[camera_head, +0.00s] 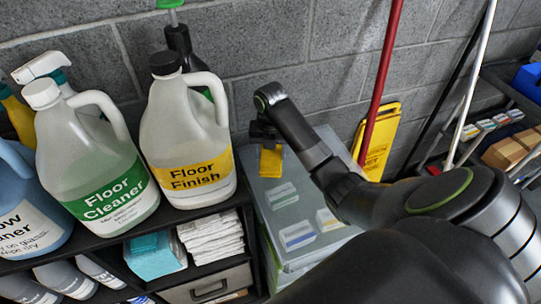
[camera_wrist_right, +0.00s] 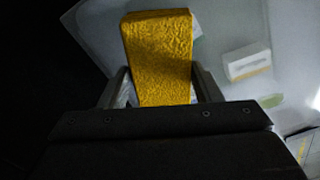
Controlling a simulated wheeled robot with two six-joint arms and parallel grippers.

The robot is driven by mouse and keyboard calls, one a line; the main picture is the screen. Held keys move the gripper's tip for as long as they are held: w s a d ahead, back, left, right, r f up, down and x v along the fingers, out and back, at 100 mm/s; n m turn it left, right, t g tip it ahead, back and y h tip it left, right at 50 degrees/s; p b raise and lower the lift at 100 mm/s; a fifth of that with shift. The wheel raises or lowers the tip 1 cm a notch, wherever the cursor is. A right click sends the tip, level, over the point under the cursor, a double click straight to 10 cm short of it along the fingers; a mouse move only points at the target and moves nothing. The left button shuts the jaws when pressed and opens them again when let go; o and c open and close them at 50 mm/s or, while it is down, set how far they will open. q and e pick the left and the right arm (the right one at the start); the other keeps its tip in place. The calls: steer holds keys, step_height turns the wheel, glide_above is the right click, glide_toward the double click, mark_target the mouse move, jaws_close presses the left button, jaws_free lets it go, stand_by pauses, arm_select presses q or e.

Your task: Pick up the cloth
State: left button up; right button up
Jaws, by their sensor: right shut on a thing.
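A yellow cloth (camera_head: 271,160) hangs from my right gripper (camera_head: 266,140) in the head view, above a grey lidded bin. In the right wrist view the cloth (camera_wrist_right: 158,55) is a yellow, rough-textured block between the two fingers (camera_wrist_right: 160,90), which are shut on it. My right arm reaches in from the lower right of the head view. The cloth appears to be clear of the bin lid, though the exact gap is hard to tell. My left gripper is not in view.
A Floor Finish jug (camera_head: 187,130) and a Floor Cleaner jug (camera_head: 85,155) stand on the black shelf at left. A red pole (camera_head: 383,75) and a yellow sign (camera_head: 380,135) stand behind my arm.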

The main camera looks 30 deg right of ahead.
mark_target(271, 154)
step_height(271, 154, up, 8)
steer(key=p, duration=0.7)
steer(key=shift+r, duration=0.25)
steer(key=o, duration=0.6)
steer(key=shift+f, duration=0.1)
steer(key=shift+c, duration=0.2)
steer(key=c, duration=0.4)
